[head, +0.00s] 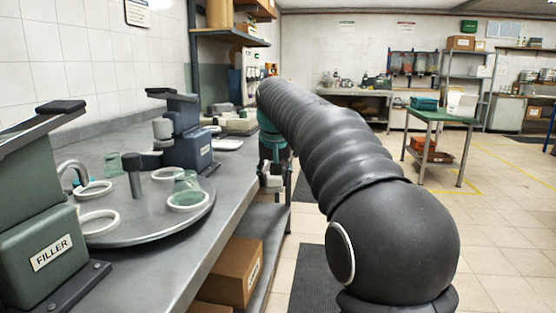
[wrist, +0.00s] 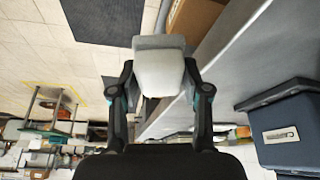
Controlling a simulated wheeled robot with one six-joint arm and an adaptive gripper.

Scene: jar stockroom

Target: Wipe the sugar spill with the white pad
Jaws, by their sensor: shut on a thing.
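The white pad (wrist: 159,66) is between the two fingers of my gripper (wrist: 160,75) in the wrist view, and the fingers are shut on it. In the head view my gripper (head: 273,162) is at the far end of my arm, beside the bench edge, with a pale piece that looks like the pad (head: 272,183) at its lower end. The pad seems to be over the aisle side, clear of the bench top. I cannot make out a sugar spill in either view; my arm hides part of the scene.
The grey bench (head: 180,262) runs along the left. It bears a green filler (head: 45,235), a round turntable (head: 150,232) with white rings and glass jars, a blue-grey machine (head: 192,150) and a white flat item (head: 228,144). Cardboard boxes (head: 237,270) sit below. A green table (head: 442,117) stands right.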

